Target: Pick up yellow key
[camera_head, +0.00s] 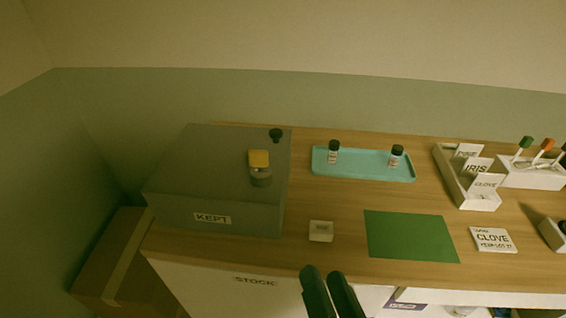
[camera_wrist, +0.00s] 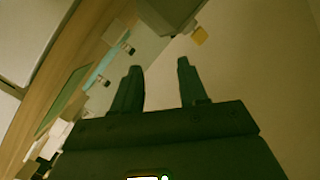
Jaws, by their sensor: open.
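The yellow key (camera_head: 259,159) is a small yellow block with a grey round part (camera_head: 261,177) just below it, on the grey box marked KEPT (camera_head: 170,185). A small yellow piece also shows in the wrist view (camera_wrist: 200,36), beyond the fingertips and slightly to their right. My gripper (camera_head: 327,272) is at the front edge of the counter, to the right of and nearer than the box. Its two dark fingers are apart with nothing between them, as the wrist view (camera_wrist: 157,68) shows.
A dark knob (camera_head: 275,135) stands at the box's back. A teal tray (camera_head: 365,176) holds two small bottles. A green mat (camera_head: 410,252), a small white block (camera_head: 321,231), a CLOVE card (camera_head: 493,240) and a card holder (camera_head: 451,178) share the counter.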

